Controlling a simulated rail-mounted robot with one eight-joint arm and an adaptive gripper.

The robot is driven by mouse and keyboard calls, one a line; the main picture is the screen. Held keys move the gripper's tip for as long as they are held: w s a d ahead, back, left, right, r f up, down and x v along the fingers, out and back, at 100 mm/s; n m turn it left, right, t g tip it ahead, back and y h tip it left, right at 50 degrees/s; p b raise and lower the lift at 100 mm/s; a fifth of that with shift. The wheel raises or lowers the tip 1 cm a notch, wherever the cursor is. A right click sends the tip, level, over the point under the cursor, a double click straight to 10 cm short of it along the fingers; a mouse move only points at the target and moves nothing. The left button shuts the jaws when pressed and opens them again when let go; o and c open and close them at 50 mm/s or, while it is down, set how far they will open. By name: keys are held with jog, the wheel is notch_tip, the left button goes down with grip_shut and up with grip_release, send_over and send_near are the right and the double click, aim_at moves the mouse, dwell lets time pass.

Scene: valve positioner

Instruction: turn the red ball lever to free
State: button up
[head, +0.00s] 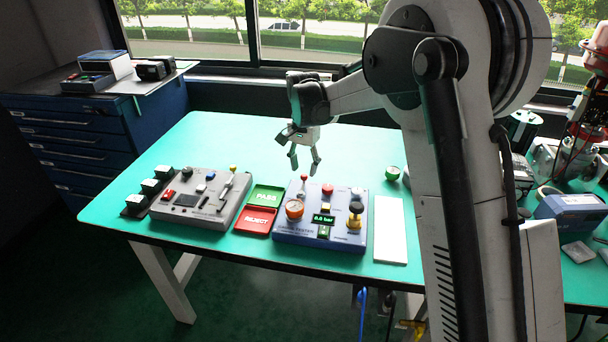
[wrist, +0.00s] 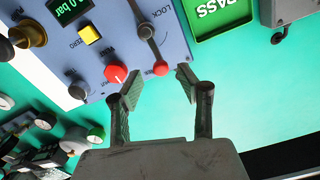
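The red ball lever (wrist: 161,68) is on the blue-grey tester (head: 330,235), a dark arm with a red ball at its end. In the wrist view it runs from its pivot down to the ball, with the word LOCK beside the pivot. The red ball also shows at the tester's back left in the head view (head: 304,177). My gripper (wrist: 158,86) is open and empty, its two fingers spread either side of and just short of the ball. In the head view my gripper (head: 305,161) hangs above the ball. No FREE label is readable.
Near the lever are a red knob (wrist: 116,74) and a yellow button (wrist: 89,34). Green PASS (head: 266,197) and red REJECT (head: 256,220) trays lie left of the tester, a grey control box (head: 203,213) beyond them. A white plate (head: 390,230) lies right.

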aim_at(305, 176)
notch_tip(305, 176, up, 8)
dwell(0.4)
jog(key=shift+r, duration=0.1)
jog(key=s+d+r+n+t, duration=0.1)
jog(key=s+d+r+t, duration=0.1)
jog(key=s+d+r, duration=0.5)
jog(key=s+d+r+n+t, duration=0.1)
jog(key=s+d+r+n, duration=0.15)
jog(key=s, duration=0.85)
jog(key=s+d+f+n+t, duration=0.1)
jog(key=s+d+f+t, duration=0.1)
jog(key=s, duration=0.8)
jog(key=s+d+f+n+t, duration=0.1)
jog(key=s+d+f, duration=0.3)
jog(key=s, duration=0.6)
jog(key=shift+d+t, duration=0.25)
jog(key=shift+t, duration=0.35)
